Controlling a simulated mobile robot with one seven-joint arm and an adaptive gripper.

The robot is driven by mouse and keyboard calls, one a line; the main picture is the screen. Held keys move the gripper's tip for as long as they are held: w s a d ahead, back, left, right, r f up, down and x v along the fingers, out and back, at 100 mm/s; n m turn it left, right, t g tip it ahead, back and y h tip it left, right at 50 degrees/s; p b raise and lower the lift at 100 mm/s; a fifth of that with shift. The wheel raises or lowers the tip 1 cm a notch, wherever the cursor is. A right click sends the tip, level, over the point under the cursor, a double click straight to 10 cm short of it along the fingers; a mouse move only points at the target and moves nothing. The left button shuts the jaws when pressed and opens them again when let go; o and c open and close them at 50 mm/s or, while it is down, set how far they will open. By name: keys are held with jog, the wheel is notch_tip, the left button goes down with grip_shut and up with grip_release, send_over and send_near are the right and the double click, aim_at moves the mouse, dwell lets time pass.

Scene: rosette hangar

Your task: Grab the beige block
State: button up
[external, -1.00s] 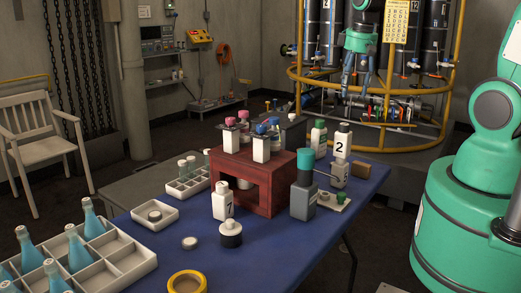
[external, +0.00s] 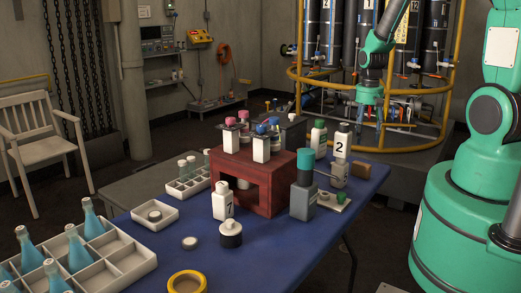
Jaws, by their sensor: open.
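A small tan-beige block (external: 361,170) lies on the blue table (external: 270,262) near its far right end. It sits just right of the white bottle marked 2 (external: 342,146). My gripper (external: 370,124) points down and is open and empty. In the picture it is above the block, with a clear gap between the fingertips and the block. Its exact depth relative to the block is hard to tell. The fingers are partly lost against the pipes behind them.
A dark red box stand (external: 283,196) holds several bottles. A yellow-railed rosette frame (external: 430,84) stands behind the table.

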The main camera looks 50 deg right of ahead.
aim_at(361, 167)
jog(key=shift+f+b, duration=1)
jog(key=shift+f, duration=3.3)
jog(key=shift+f+b, duration=0.95)
jog(key=shift+f, duration=1.65)
jog(key=shift+c, duration=0.3)
jog(key=c, duration=1.2)
